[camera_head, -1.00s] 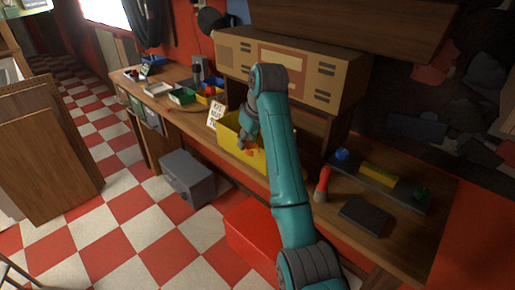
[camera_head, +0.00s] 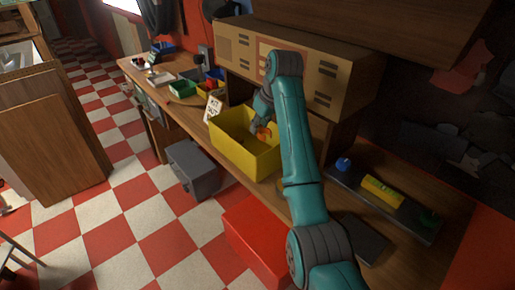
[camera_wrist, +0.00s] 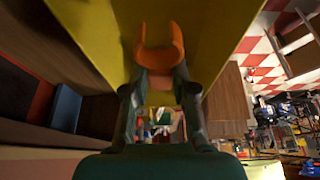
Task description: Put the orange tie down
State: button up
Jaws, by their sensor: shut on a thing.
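The orange tie (camera_head: 264,132) is a small orange piece at the yellow bin (camera_head: 238,156) in the head view. In the wrist view the orange tie (camera_wrist: 160,50) looks like an open curved band between my fingertips. My gripper (camera_wrist: 160,84) is shut on it. In the head view my gripper (camera_head: 259,119) is at the bin's opening, partly hidden by my arm. Yellow bin walls (camera_wrist: 222,30) run along both sides of the tie in the wrist view. I cannot tell whether the tie touches the bin's floor.
A white sign card (camera_head: 213,108) stands at the bin's left. The cardboard-coloured cabinet (camera_head: 240,48) is behind it. A dark tray with a yellow block (camera_head: 382,191) lies to the right. A red box (camera_head: 255,238) and a grey case (camera_head: 193,169) stand below the bench.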

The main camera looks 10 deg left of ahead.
notch_tip(320, 180, down, 10)
jog(key=shift+r, duration=0.25)
jog(key=shift+f, duration=0.55)
jog(key=o, duration=0.9)
jog(key=shift+o, duration=0.2)
jog(key=v, duration=1.3)
jog(key=shift+w+a, duration=0.1)
